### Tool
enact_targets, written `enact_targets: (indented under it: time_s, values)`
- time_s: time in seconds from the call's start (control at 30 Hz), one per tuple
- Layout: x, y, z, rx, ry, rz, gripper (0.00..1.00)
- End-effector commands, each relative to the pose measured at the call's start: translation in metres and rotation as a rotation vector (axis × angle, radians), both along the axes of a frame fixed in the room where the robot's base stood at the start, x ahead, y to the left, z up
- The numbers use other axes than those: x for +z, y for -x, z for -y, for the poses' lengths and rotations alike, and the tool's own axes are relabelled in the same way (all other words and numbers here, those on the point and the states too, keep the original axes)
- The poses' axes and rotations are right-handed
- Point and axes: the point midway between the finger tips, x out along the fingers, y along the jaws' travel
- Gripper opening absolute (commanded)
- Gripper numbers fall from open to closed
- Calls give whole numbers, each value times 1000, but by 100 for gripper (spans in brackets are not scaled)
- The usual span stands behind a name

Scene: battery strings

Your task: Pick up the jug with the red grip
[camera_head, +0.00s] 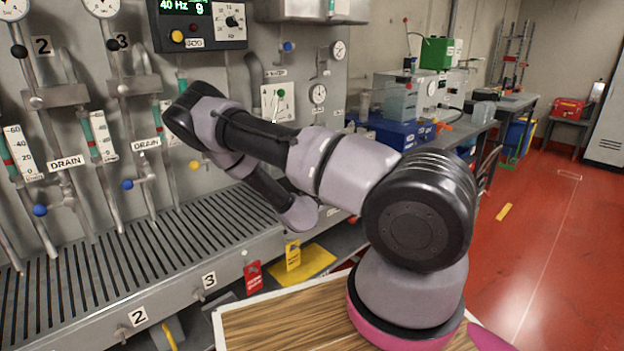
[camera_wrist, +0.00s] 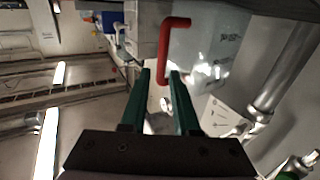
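The jug (camera_wrist: 205,50) shows in the wrist view as a pale, see-through body with printed marks on its side. Its red grip (camera_wrist: 163,50) stands out from its left side, just beyond the fingertips. My gripper (camera_wrist: 160,73) has two dark green fingers set apart, with a gap between them. The lower end of the red grip lines up with this gap in the picture. I see no contact between the fingers and the grip. In the head view my arm hides the gripper, and I cannot make out the jug with the red grip there.
A metal panel with pipes, gauges and valves stands behind a slatted grey bench (camera_head: 120,260). A blue box (camera_head: 395,130) and a benchtop (camera_head: 455,130) with equipment lie beyond my arm. In the wrist view a metal pipe (camera_wrist: 285,70) runs at the right.

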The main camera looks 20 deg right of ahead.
Motion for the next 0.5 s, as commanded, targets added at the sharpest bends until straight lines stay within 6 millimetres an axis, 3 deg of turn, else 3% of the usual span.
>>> enact_targets:
  time_s: [0.3, 0.5]
  values:
    - [-4, -34, 26, -3, -2, 2, 29]
    - [-4, -42, 32, -1, -1, 1, 29]
